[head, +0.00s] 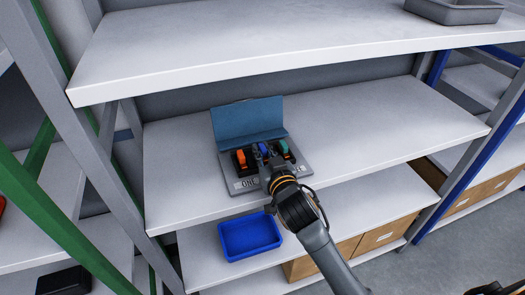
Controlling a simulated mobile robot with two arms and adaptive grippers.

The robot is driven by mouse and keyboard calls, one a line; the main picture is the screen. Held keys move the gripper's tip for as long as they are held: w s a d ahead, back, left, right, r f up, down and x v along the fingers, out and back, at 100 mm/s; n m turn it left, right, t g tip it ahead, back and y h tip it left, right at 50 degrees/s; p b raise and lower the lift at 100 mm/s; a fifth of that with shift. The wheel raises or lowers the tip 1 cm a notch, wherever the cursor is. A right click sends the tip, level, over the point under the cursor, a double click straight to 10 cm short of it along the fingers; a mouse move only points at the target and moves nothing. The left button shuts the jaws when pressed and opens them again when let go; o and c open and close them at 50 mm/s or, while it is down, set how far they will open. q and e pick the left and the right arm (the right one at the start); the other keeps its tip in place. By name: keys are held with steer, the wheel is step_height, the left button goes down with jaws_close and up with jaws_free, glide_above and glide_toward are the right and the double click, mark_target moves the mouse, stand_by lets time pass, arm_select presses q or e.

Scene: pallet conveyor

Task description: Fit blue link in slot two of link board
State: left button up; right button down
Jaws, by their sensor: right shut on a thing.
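The link board (235,184) is a grey panel with a raised blue-grey back plate (247,121). It sits on the middle shelf, and a label reading "ONE" shows at its front left. An orange link (240,160) stands at the board's left and a green link (283,147) at its right. The blue link (263,148) is between them. My right gripper (262,156) reaches in from the lower right and is shut on the blue link at the middle of the board. The gripper hides the middle slot, so I cannot tell how deep the link sits.
The upper shelf (250,45) overhangs behind the board and carries a grey tray (452,10). The middle shelf (380,125) is clear right of the board.

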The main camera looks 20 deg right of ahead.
arm_select(q)
steer(key=shift+s+d+f, duration=0.1)
steer(key=shift+s+d, duration=0.05)
steer(key=shift+d, duration=0.2)
arm_select(e)
steer(key=shift+s+f, duration=0.15)
steer(key=shift+f, duration=0.7)
steer(key=c, duration=1.3)
jaws_free()
steer(key=shift+a, duration=0.1)
steer(key=shift+o, duration=0.2)
arm_select(q)
steer(key=shift+a, duration=0.15)
arm_select(e)
steer(key=shift+s, duration=0.1)
steer(key=s+r, duration=0.3)
steer(key=s, duration=0.8)
steer(key=shift+s+d, duration=0.2)
steer(key=shift+s, duration=0.05)
